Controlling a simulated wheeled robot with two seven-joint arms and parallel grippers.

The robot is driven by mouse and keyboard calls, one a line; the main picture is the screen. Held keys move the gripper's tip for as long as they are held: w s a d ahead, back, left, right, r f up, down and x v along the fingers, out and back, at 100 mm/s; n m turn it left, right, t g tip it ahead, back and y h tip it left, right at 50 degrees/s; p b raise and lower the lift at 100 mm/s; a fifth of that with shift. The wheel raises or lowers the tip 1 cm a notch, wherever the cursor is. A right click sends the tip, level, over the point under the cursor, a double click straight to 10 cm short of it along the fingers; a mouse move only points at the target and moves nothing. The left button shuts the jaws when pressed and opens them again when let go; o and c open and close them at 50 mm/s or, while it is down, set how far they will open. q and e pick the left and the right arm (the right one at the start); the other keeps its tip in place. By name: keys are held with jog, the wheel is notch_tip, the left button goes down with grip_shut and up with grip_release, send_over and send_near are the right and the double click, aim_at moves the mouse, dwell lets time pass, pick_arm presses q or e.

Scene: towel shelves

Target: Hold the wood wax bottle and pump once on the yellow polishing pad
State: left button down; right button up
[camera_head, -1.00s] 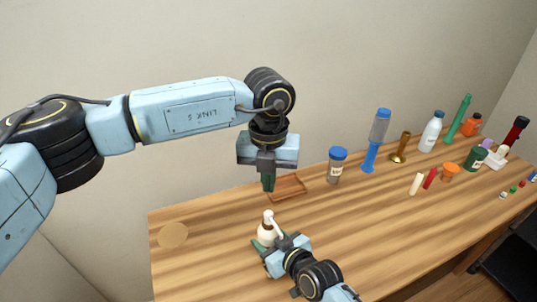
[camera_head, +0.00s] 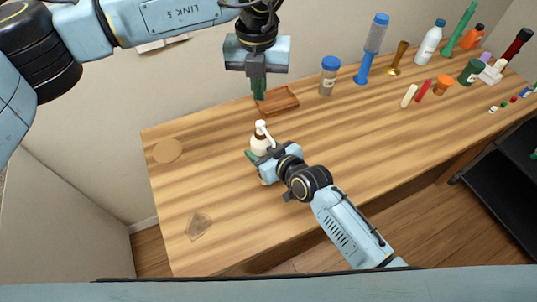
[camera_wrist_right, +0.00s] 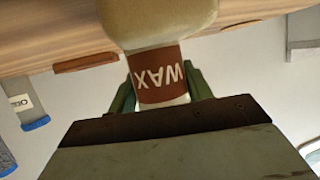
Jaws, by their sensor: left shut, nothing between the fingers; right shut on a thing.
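The wax bottle (camera_head: 258,145) is cream coloured with a white pump head, and stands upright on the wooden table. My right gripper (camera_head: 260,158) is shut on it, with dark green fingers on either side. In the right wrist view the bottle's brown WAX label (camera_wrist_right: 158,78) appears upside down between the fingers of that gripper (camera_wrist_right: 162,88). My left gripper (camera_head: 259,92) is shut and empty, pointing down beside a small wooden tray, above and behind the bottle. A round tan-yellow disc (camera_head: 168,150) lies flat at the table's left; I cannot tell for sure that it is the pad.
The wooden tray (camera_head: 278,104) lies behind the bottle. A thin brownish square (camera_head: 199,226) lies near the front left. A blue-lidded jar (camera_head: 328,78), a blue bottle (camera_head: 370,52) and several other containers stand along the right. The table left of the bottle is mostly clear.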

dwell(0.4)
jog(key=o, duration=1.2)
jog(key=shift+c, duration=0.2)
jog(key=v, duration=1.2)
jog(key=shift+f, duration=0.15)
